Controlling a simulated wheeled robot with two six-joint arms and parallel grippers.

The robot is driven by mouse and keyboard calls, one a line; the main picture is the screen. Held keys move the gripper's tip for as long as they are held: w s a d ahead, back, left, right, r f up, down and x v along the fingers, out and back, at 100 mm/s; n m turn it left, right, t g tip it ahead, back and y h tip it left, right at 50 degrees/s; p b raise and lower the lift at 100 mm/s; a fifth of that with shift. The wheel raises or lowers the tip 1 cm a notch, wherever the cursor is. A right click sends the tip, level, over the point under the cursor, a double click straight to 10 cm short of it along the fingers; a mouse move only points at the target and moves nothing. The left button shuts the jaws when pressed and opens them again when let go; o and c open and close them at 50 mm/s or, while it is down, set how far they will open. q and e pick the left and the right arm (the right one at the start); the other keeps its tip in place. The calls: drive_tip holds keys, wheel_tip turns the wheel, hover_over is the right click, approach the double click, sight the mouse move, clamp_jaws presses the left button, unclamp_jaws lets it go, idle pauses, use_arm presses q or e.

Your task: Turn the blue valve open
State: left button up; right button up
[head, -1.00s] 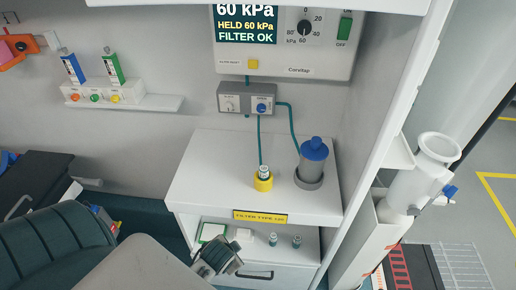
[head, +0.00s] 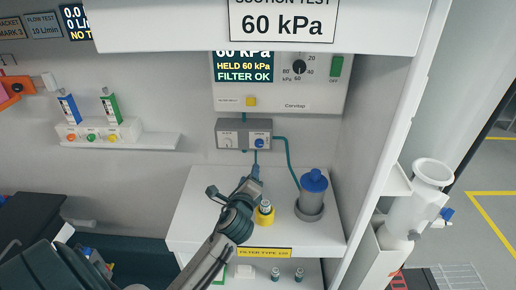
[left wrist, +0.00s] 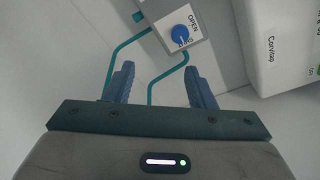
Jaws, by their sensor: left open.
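The blue valve (head: 259,143) is a small round knob on the right half of a grey wall box (head: 231,136). In the left wrist view the blue knob (left wrist: 181,35) has a pale pointer mark and the word OPEN beside it. My left gripper (head: 255,174) is just below the box in the head view, apart from the knob. My right gripper is not in view.
Teal tubes (head: 287,160) run down from the box to a blue-capped canister (head: 313,190) and towards a yellow-based fitting (head: 265,213) on the white cabinet top (head: 196,208). A suction panel (head: 310,95) is above the box. A white pillar (head: 383,140) stands right.

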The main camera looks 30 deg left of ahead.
sight(259, 145)
use_arm(q)
drive_tip(key=w+a, duration=0.1)
drive_tip(key=w, duration=0.2)
drive_tip(key=w+a+r+m+p, duration=0.1)
drive_tip(key=w, duration=0.3)
drive_tip(key=w+a+r+m+t+p, duration=0.1)
drive_tip(key=w+a, duration=0.1)
drive_tip(key=w, duration=0.1)
drive_tip(key=shift+w, duration=0.3)
drive_tip(key=shift+w+a+p, duration=0.3)
drive_tip(key=shift+w, duration=0.35)
drive_tip(key=shift+c, duration=0.2)
drive_tip(key=c, duration=0.9)
